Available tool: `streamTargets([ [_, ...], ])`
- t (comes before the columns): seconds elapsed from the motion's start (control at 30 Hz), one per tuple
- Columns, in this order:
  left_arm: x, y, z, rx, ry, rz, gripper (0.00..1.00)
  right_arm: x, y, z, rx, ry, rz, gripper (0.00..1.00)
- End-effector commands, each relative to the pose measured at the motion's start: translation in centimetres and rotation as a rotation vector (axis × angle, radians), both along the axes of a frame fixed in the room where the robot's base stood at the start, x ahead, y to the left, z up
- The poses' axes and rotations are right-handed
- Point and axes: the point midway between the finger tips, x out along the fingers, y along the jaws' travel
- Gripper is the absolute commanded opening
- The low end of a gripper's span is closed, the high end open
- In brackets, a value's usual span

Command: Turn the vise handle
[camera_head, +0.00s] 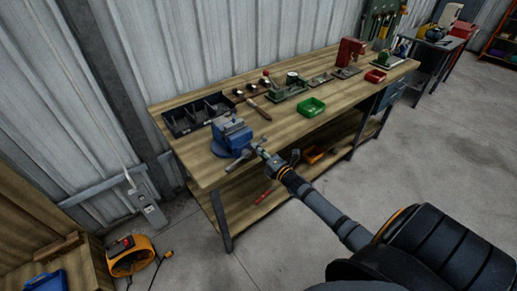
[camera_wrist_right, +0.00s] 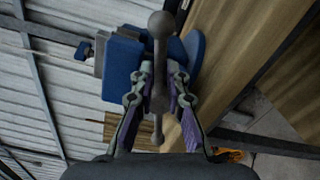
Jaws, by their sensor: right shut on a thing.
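A blue vise (camera_head: 231,138) is mounted at the front left corner of the wooden workbench. It also shows in the right wrist view as a blue body (camera_wrist_right: 121,68) behind the handle. The vise handle (camera_wrist_right: 158,52) is a grey bar with a ball at its end, running up and down in the right wrist view. My right gripper (camera_head: 261,152) is at the front of the vise in the head view. In the right wrist view its two fingers (camera_wrist_right: 159,88) stand on either side of the handle and are shut on it. My left gripper is not in view.
The wooden workbench (camera_head: 222,175) carries a black divided bin (camera_head: 186,122), a hammer, a green tray (camera_head: 311,107), a red tray (camera_head: 375,76) and a red machine (camera_head: 350,51). Its lower shelf holds tools. An orange blower (camera_head: 130,256) stands on the floor at left. The concrete floor at right is clear.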

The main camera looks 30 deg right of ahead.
Motion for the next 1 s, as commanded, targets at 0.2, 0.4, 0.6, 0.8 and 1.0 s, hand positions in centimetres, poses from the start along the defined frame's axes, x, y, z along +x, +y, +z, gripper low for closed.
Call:
streamTargets([
  [0.2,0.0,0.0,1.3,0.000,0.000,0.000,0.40,0.0,0.4,1.0,-0.204,-0.014,-0.001,0.00],
  [0.4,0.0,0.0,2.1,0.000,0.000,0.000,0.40,-0.1,0.8,1.6,-0.392,-0.030,0.000,0.00],
  [0.6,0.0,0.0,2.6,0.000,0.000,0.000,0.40,-0.1,1.4,2.1,-0.570,-0.045,0.000,0.00],
  [0.8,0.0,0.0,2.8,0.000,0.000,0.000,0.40,-0.1,1.9,2.5,-0.720,-0.058,0.000,0.00],
  [1.0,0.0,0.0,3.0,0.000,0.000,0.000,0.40,-0.2,2.3,2.6,-0.826,-0.066,0.001,0.00],
])
